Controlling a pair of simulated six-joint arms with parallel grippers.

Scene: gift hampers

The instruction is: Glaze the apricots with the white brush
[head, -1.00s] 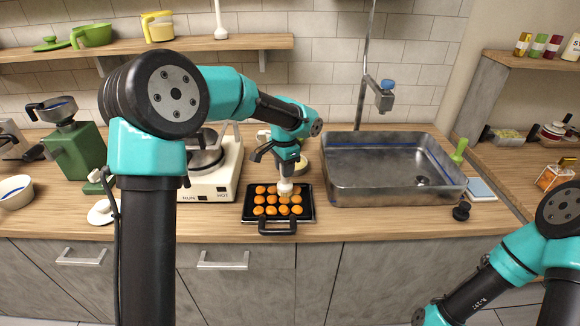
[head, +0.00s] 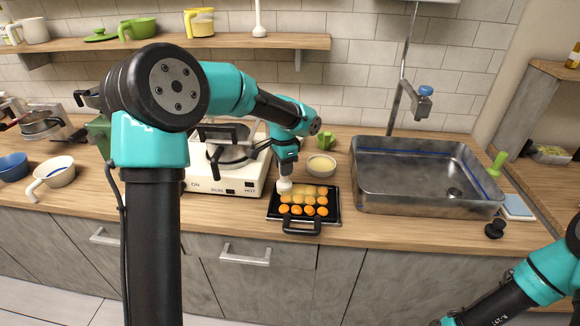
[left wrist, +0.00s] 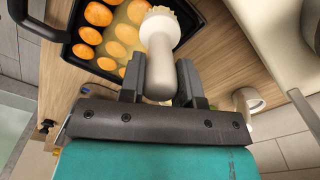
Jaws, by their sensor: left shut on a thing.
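The apricots (head: 310,210) are orange halves set in rows in a black tray (head: 334,205) on the counter. In the head view the upper and middle ones look paler and yellowish, the front ones plain orange. My left gripper (head: 286,178) is shut on the white brush (head: 284,186), whose lower end is at the tray's left side. In the left wrist view the gripper (left wrist: 162,88) grips the brush's thick white handle (left wrist: 160,50), and its pale bristles lie over the tray's edge, beside the apricots (left wrist: 110,30). My right gripper is out of view.
A white hot plate (head: 226,182) stands left of the tray. A round dish with pale yellow contents (head: 321,165) sits behind the tray. A steel sink (head: 425,200) is to the right.

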